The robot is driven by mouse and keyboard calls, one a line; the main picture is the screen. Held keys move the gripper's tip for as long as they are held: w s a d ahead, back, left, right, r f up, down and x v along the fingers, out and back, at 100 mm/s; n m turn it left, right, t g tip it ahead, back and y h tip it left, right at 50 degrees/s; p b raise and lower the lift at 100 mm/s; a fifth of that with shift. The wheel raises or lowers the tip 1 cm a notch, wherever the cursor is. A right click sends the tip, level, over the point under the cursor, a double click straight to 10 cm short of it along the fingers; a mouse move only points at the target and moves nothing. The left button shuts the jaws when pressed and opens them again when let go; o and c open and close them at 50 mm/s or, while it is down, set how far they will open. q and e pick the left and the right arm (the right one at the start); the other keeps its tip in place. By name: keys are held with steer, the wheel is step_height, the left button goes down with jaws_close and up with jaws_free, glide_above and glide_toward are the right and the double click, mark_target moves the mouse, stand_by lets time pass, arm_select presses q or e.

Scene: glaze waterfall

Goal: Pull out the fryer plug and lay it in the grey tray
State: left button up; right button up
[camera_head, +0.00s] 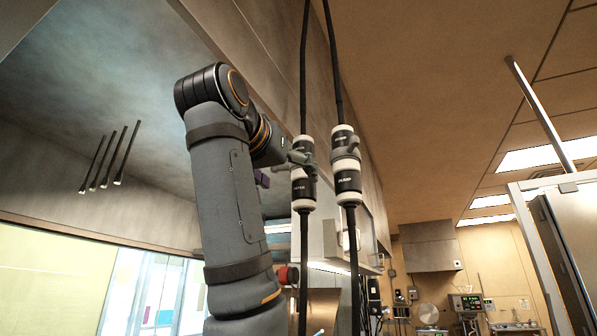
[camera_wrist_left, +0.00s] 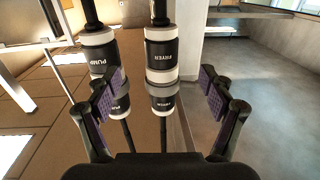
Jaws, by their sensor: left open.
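The fryer plug connection (camera_head: 303,186) hangs upright on a black cable, its black and white halves together. In the left wrist view, the part labelled FRYER (camera_wrist_left: 161,52) stands between the two fingers of my left gripper (camera_wrist_left: 160,95). The gripper is open, with purple pads on both sides and clear space visible to the right of the plug. In the head view my arm hides much of the gripper. My right gripper and the grey tray are not in view.
A similar pump connection (camera_head: 346,179) hangs close beside the fryer one. In the wrist view the left finger overlaps its lower part (camera_wrist_left: 119,104); contact cannot be told. Black cables run above and below both. A metal-framed panel (camera_head: 551,262) stands at right.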

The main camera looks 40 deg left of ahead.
mark_target(300, 192)
arm_select(q)
steer(key=x, duration=0.2)
steer(key=p+x, duration=0.1)
steer(key=x, duration=0.1)
steer(key=p+x, duration=0.1)
steer(key=shift+w+a+r, duration=0.25)
steer(key=shift+w+a, duration=0.05)
steer(key=shift+w, duration=0.05)
steer(key=x, duration=0.5)
steer(key=shift+f, duration=0.15)
steer(key=c, duration=0.4)
jaws_close()
steer(key=shift+f, duration=0.1)
